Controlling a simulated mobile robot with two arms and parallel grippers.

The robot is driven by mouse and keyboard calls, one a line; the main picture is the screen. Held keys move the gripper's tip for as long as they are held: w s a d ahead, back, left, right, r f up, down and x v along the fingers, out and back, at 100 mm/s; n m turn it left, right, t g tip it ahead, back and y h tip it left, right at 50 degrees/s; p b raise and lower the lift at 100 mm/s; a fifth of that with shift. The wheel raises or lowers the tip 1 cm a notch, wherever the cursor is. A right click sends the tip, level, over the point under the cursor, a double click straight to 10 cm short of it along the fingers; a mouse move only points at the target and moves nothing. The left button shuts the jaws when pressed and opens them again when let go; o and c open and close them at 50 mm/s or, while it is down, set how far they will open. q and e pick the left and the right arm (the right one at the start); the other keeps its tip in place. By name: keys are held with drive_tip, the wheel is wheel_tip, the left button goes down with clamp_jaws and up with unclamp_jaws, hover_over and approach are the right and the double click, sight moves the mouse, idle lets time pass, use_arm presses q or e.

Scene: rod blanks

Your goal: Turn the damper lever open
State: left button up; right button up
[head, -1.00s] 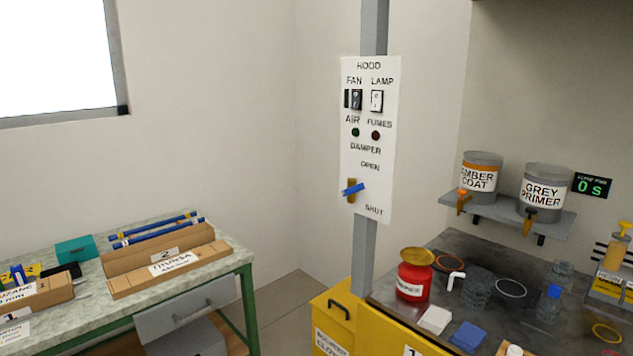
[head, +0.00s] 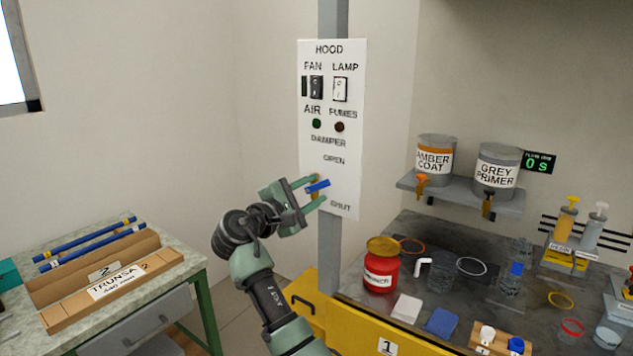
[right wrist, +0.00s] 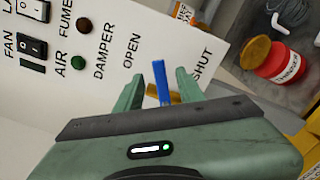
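The damper lever (head: 318,186) is a small blue handle on a tan mount, low on the white hood panel (head: 330,105). It lies between the OPEN and SHUT labels, near level with a slight tilt. My right gripper (head: 311,188) is at the panel with its green fingers apart, one above and one below the lever. In the right wrist view the blue lever (right wrist: 161,82) stands between the two open fingers (right wrist: 160,92), with a gap visible on each side. Whether either finger touches it I cannot tell. My left gripper is not in view.
The panel hangs on a grey post (head: 331,245). To its right, a bench (head: 400,260) holds a red thinners can (head: 381,268), jars and blocks. A shelf (head: 460,195) carries two paint cans.

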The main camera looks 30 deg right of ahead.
sight(322, 186)
drive_tip(key=shift+p+x, duration=0.4)
drive_tip(key=shift+x, duration=1.95)
drive_tip(key=shift+w, duration=0.1)
clamp_jaws()
drive_tip(key=shift+f, duration=0.1)
